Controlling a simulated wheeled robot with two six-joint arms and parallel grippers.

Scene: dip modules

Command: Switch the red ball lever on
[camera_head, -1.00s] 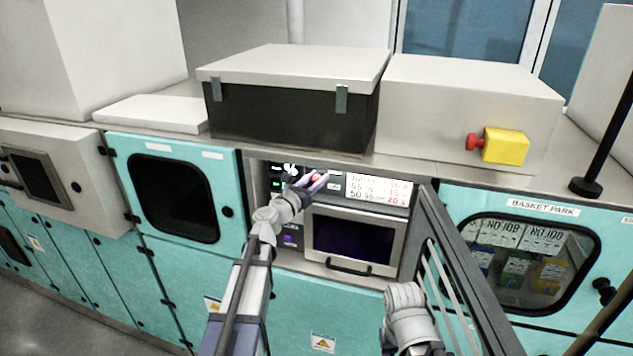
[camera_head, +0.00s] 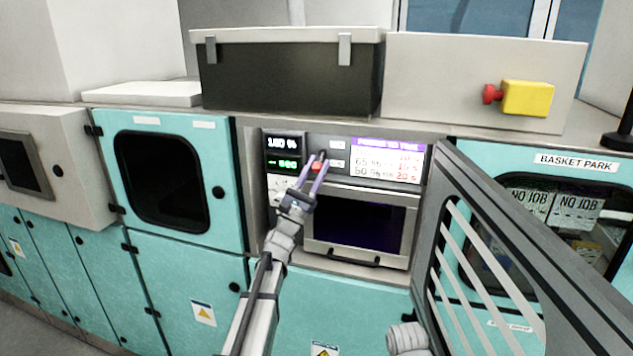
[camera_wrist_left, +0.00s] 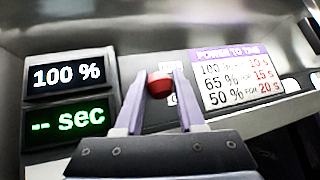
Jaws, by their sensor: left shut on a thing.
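The red ball lever (camera_head: 317,168) is on the control panel inside the open teal cabinet; its red ball (camera_wrist_left: 160,85) shows between the fingertips in the left wrist view. My left gripper (camera_head: 317,160) has its two lilac fingers on either side of the ball and is shut on it. The lever's stem is mostly hidden, so its exact position is hard to read. My right gripper is out of view; only a grey part of my right arm shows at the bottom.
Left of the lever are displays reading "100 %" (camera_wrist_left: 67,75) and "-- sec" (camera_wrist_left: 68,122). A label (camera_head: 388,160) is to its right. An oven-like door with a handle (camera_head: 349,260) is below. The open barred door (camera_head: 490,260) stands at the right.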

